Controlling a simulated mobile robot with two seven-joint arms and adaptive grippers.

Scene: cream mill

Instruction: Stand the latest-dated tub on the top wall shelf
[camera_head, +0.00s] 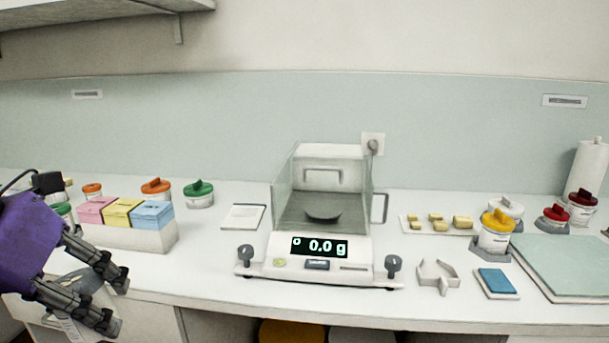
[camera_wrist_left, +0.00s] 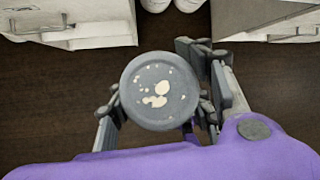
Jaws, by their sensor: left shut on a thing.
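My left gripper (camera_head: 117,304) is at the counter's front edge on the far left, its fingers shut around a tub. The held tub (camera_wrist_left: 160,91) shows a round grey face with cream-coloured splotches in the left wrist view, over the dark floor. In the head view the tub (camera_head: 82,281) is mostly hidden by the fingers; a white label with unreadable print shows below. A wall shelf (camera_head: 90,14) is at the upper left, seen from below; its top surface is hidden. My right gripper is not in view.
A balance (camera_head: 320,268) reading 0.0 g stands mid-counter. Coloured boxes (camera_head: 124,211) and lidded jars, orange (camera_head: 156,190) and green (camera_head: 199,195), stand at left. A yellow-lidded jar (camera_head: 495,232), red-lidded jars and a green board (camera_head: 565,265) are at right. Drawers (camera_wrist_left: 70,22) flank the floor.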

